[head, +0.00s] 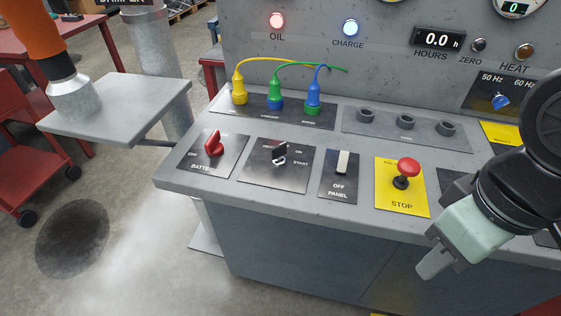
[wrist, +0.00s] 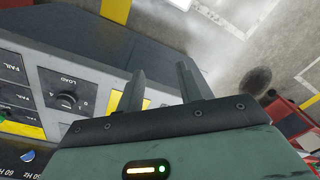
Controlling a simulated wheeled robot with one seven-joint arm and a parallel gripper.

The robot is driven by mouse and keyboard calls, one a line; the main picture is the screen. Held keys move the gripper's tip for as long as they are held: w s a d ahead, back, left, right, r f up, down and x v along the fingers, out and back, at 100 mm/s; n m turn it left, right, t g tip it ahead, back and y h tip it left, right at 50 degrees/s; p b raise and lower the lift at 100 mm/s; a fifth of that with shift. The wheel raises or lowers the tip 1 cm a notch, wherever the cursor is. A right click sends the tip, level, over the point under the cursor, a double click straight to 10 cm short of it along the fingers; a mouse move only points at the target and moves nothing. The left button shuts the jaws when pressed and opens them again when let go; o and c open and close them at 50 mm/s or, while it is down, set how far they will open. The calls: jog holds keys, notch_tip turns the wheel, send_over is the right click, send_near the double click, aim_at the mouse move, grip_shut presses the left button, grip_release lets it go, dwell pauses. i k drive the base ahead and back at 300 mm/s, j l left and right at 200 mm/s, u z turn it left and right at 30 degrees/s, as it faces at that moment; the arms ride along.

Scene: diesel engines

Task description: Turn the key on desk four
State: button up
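The plate lies between the red BATTERY switch (head: 214,145) and the white PANEL switch (head: 342,162). My gripper (head: 432,264) is at the right, by the desk's front edge, well right of the key and apart from it. In the wrist view its two fingers (wrist: 160,82) stand apart with nothing between them. The key does not show in the wrist view. I see no desk number.
A red STOP button (head: 408,170) on a yellow plate stands between the key and my gripper. Behind the key are yellow, green and blue plugs (head: 275,94) with cables. A grey side table (head: 125,105) stands at left.

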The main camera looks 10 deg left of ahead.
aim_at(278, 152)
jog(key=i+u, duration=0.35)
jog(key=i+l+u, duration=0.1)
jog(key=u, duration=0.2)
jog(key=l, duration=0.1)
